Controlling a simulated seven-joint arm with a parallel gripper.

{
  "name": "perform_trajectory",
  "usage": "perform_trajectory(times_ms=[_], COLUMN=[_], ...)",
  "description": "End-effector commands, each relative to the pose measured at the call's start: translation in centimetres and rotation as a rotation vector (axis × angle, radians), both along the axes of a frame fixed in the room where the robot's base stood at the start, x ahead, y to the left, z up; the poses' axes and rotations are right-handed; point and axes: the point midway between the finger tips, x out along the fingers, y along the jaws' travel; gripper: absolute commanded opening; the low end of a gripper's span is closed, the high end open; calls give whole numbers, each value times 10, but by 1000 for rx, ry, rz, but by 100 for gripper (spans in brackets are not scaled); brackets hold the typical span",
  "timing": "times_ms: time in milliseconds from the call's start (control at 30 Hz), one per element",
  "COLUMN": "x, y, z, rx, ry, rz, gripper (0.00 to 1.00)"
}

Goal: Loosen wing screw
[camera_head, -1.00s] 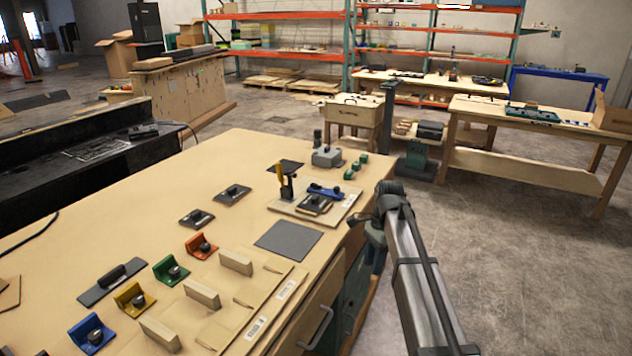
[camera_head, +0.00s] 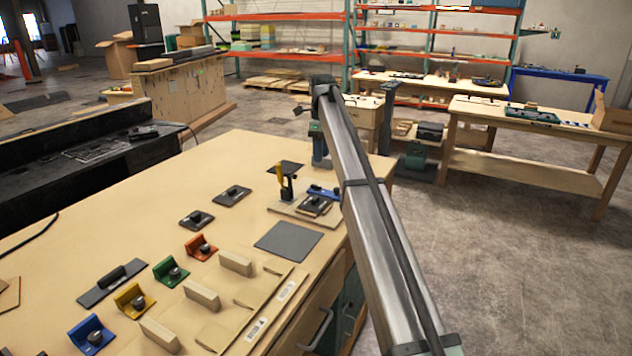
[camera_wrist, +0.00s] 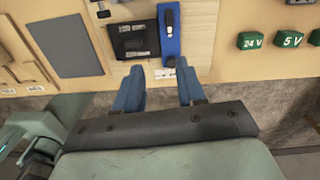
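The wing screw cannot be told apart for certain. A blue clamp piece (camera_head: 325,192) lies on a pale board (camera_head: 287,208) beside a black plate (camera_head: 313,206). In the head view my arm hides the fingers.
A grey mat (camera_wrist: 70,40) lies to the left. Green blocks marked 24 V (camera_wrist: 252,40) and 5 V (camera_wrist: 288,39) sit to the right. The bench's front edge is close below the board.

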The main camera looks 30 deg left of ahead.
Motion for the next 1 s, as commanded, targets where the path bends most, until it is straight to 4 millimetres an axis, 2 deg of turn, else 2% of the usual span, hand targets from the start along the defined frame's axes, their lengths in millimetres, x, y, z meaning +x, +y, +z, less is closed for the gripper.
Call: perform_trajectory(times_ms=[33,100,200,333,1000], x=[10,14,16,15,15], y=[13,21,26,26,25], z=[9,15,17,8,-98], rx=[-1,-3,-5,-5,-5], ry=[-9,-19,-25,-26,-24], rz=[-27,-56,-78,-83,-80], gripper=[39,39,39,39,39])
